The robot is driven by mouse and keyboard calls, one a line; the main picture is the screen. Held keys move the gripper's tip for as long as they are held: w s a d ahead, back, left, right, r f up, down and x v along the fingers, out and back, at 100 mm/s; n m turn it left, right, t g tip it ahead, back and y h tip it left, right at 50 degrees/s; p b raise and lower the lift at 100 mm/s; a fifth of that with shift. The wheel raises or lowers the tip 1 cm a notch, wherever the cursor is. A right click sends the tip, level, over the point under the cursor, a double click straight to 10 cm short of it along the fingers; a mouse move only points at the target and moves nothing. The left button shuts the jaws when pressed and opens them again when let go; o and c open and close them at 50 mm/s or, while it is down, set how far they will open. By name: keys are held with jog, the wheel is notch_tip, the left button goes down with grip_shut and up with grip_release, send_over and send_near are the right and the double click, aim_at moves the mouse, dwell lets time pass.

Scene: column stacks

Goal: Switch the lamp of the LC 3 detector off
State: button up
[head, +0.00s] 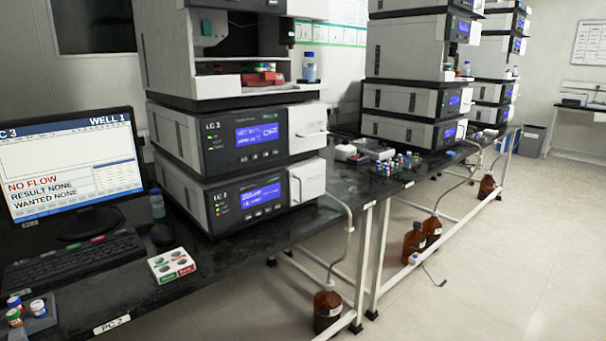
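A stack of instruments stands on the near dark bench. Its upper boxed module (222,153), labelled LC 3, has a lit blue screen (258,133), a row of small buttons under it and small lights at left that look green. The module below it (226,215) is also labelled LC 3 and has a lit blue screen (261,195), small buttons, and small green and red lights. The screen text is too small to tell surely which one is the detector. White blocks with tubing sit at the right of both fronts. My gripper is not in view.
A monitor (70,165) at left reads "NO FLOW", with a keyboard (75,258) and a vial box (171,265) in front. Brown bottles (327,310) stand on the floor by the bench legs. More stacks (408,100) stand farther back. The floor at right is clear.

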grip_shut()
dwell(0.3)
